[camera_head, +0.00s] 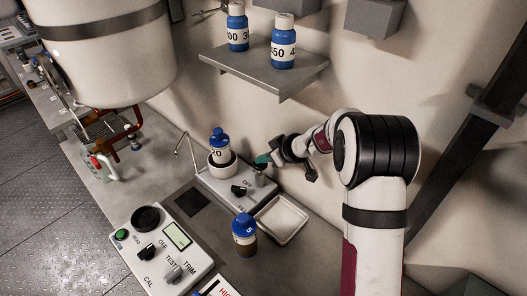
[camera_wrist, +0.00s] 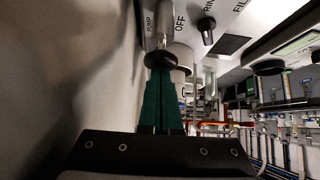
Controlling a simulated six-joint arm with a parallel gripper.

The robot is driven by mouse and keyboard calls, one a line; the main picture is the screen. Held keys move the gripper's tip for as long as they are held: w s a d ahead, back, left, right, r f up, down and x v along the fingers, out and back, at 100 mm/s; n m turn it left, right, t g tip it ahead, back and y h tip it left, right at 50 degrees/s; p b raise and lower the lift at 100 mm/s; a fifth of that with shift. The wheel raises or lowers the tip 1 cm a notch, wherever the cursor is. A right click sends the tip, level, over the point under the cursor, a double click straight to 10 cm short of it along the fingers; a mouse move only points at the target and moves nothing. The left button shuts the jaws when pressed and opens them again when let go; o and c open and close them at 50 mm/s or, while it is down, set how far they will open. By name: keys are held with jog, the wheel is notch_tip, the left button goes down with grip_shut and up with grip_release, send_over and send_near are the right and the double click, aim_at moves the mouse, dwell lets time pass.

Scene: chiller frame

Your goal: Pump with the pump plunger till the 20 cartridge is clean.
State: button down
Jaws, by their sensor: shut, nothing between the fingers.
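The 20 cartridge (camera_head: 219,139), blue-capped with a white label, stands upright in a white round cup on a white station (camera_head: 215,186). Its label is partly turned away, and I cannot tell how clean it is. The pump plunger (camera_head: 260,180) is a metal post at the station's right end. In the wrist view its dark round knob (camera_wrist: 162,59) shows beside the PUMP lettering. My gripper (camera_head: 264,160) has green fingers, shut and empty, at the plunger's top. In the wrist view the fingertips (camera_wrist: 160,72) are right at the knob; I cannot tell whether they touch.
An empty pale tray (camera_head: 282,219) lies right of the station. A 5 bottle (camera_head: 244,228) with dark contents stands in front. A control panel (camera_head: 160,250) with knobs is at front left. A shelf (camera_head: 262,68) with two blue bottles hangs above.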

jog(key=shift+f, duration=0.5)
jog(key=shift+s, duration=0.1)
notch_tip(320, 180, up, 4)
jog(key=shift+r, duration=0.1)
jog(key=v, duration=1)
